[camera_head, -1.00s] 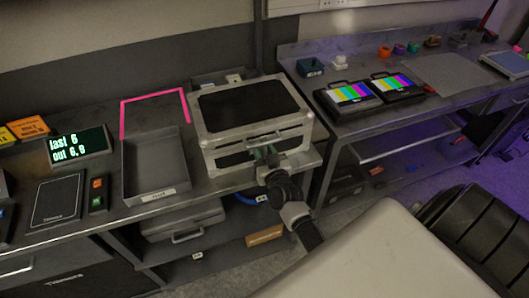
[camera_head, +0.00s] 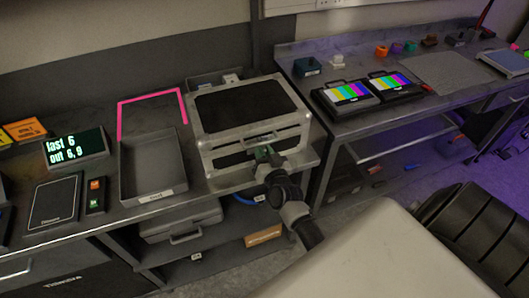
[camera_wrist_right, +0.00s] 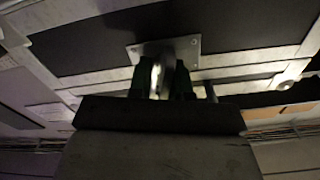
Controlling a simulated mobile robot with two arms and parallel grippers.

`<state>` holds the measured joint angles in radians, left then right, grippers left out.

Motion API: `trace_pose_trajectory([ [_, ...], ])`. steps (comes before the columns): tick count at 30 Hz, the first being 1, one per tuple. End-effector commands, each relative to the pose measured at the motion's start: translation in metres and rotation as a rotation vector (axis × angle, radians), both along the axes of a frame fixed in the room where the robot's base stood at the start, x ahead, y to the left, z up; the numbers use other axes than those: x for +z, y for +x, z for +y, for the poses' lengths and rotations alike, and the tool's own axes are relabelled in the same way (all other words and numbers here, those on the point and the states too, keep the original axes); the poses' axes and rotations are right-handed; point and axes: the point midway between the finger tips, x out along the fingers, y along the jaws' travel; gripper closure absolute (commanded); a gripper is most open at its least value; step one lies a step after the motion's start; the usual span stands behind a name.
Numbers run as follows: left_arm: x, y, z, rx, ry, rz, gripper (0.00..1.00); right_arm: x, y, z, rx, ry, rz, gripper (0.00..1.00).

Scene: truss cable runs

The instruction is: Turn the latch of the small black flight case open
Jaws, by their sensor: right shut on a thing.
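The small black flight case (camera_head: 240,110) with silver edges stands closed on the left bench in the head view. My right gripper (camera_head: 264,154) is at its front face, just below the handle. In the right wrist view, the case's black front panel (camera_wrist_right: 95,42) fills the upper part. My right gripper (camera_wrist_right: 160,80) is shut on the latch (camera_wrist_right: 164,72), a bright metal piece in front of a metal plate (camera_wrist_right: 186,46) on the case. The fingers hide part of the latch, so its exact angle is hard to tell. My left gripper is not in view.
An empty grey tray (camera_head: 182,187) stands left of the case, beside a lit display (camera_head: 76,148). A lower shelf (camera_head: 215,262) holds a grey case (camera_head: 181,222). The right bench carries two colour-bar monitors (camera_head: 347,92).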

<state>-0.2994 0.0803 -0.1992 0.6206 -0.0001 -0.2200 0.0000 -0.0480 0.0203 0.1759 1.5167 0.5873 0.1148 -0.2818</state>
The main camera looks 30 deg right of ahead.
Motion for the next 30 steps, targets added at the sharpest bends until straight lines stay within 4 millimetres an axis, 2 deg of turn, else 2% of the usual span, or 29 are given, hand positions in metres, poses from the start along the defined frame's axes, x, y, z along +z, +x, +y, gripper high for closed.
trace_pose_trajectory([
  [1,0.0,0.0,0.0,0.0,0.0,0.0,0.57,-0.001,0.001,0.005,0.01,0.045,-0.007,1.0],
  [30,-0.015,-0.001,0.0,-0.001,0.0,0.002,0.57,0.0,0.002,0.001,0.011,0.935,-0.232,1.0],
])
